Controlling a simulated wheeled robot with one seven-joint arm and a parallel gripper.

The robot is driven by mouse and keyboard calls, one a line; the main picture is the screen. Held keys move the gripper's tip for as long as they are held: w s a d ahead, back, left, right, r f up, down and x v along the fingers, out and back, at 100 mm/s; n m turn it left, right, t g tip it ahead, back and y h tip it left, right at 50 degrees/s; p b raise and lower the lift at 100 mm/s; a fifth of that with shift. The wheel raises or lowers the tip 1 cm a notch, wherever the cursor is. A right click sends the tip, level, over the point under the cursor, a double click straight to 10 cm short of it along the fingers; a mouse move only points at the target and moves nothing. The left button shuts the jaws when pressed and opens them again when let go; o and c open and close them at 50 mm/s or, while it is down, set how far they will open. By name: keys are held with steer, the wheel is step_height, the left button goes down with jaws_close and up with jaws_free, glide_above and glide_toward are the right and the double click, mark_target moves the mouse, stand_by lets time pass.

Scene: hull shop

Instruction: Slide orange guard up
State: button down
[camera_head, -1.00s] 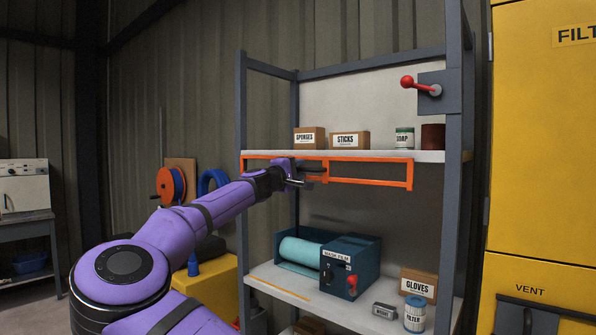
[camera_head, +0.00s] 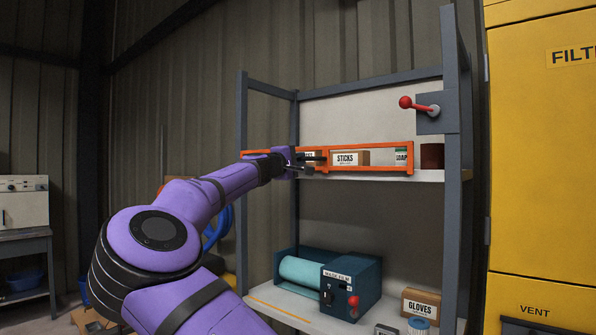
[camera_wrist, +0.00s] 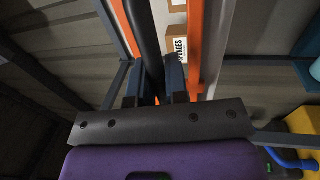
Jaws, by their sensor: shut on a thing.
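The orange guard (camera_head: 369,171) is a thin rectangular frame across the front of the upper shelf. Its lower bar lies around the shelf's front edge, and its upper bar crosses in front of the boxes. The exact contact is partly hidden by the gripper body.
A red-knobbed lever (camera_head: 420,106) is on the right post. A mask film dispenser (camera_head: 350,290) and a gloves box (camera_head: 420,303) are on the lower shelf.

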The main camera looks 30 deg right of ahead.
steer(key=shift+r, duration=0.35)
steer(key=c, duration=1.1)
jaws_free()
steer(key=shift+f, duration=0.1)
steer(key=shift+a, duration=0.2)
steer(key=v, duration=1)
steer(key=shift+s+a+f, duration=0.15)
steer(key=shift+a, duration=0.05)
